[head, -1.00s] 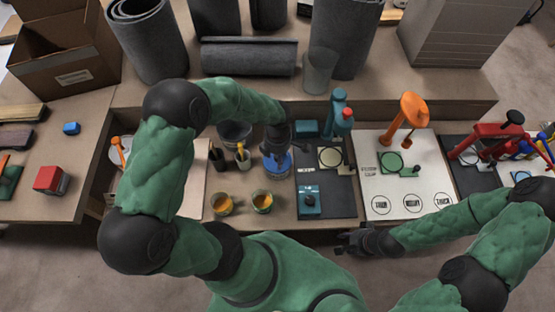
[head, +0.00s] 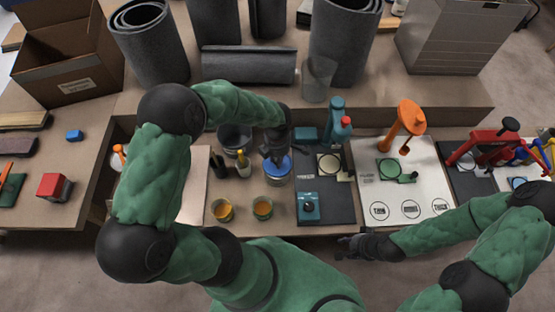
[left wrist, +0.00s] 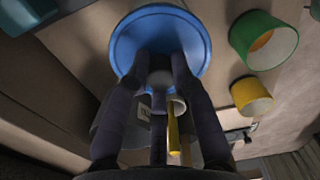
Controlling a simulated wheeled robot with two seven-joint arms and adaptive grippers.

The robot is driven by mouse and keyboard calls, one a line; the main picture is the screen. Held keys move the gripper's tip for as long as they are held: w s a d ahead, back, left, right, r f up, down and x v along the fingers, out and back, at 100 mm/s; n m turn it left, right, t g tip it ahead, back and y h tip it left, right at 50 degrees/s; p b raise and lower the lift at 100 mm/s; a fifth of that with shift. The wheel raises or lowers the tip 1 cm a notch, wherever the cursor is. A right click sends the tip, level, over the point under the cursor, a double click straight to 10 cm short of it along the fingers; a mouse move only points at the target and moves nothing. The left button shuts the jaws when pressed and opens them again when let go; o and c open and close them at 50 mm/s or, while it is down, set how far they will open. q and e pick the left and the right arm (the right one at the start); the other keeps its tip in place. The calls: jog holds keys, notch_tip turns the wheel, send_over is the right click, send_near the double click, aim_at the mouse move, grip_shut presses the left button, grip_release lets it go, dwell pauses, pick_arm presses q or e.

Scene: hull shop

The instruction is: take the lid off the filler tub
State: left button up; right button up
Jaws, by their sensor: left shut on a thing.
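The filler tub (head: 278,180) is a pale round tub on the bench, left of the dark mat, with a blue lid (head: 283,167) on top. My left gripper (head: 271,159) reaches down over the lid from behind. In the left wrist view the blue lid (left wrist: 132,40) faces the fingers, and the left gripper (left wrist: 163,72) is shut on its small grey knob (left wrist: 160,79). I cannot tell whether the lid sits fully on the tub. My right gripper (head: 350,241) is low in front of the bench, away from the tub; its fingers are too small to read.
Two cups with orange contents (head: 222,210) stand in front of the tub. A yellow-handled tool in a dark cup (head: 242,163) is just left. A teal device (head: 309,208) on the dark mat (head: 330,208) is to the right.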

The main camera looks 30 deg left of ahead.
pick_arm(q)
jog(key=s+d+r+p, duration=0.1)
jog(key=r, duration=0.1)
jog(key=s+d+r, duration=0.1)
jog(key=r, duration=0.1)
jog(key=s+d+r+p, duration=0.1)
jog(key=d+r, duration=0.1)
jog(key=r, duration=0.1)
jog(key=shift+s+p, duration=0.3)
jog(key=shift+p, duration=0.05)
jog(key=s+d+r+p, duration=0.2)
jog(key=s+d+r, duration=0.1)
jog(key=s+d, duration=0.3)
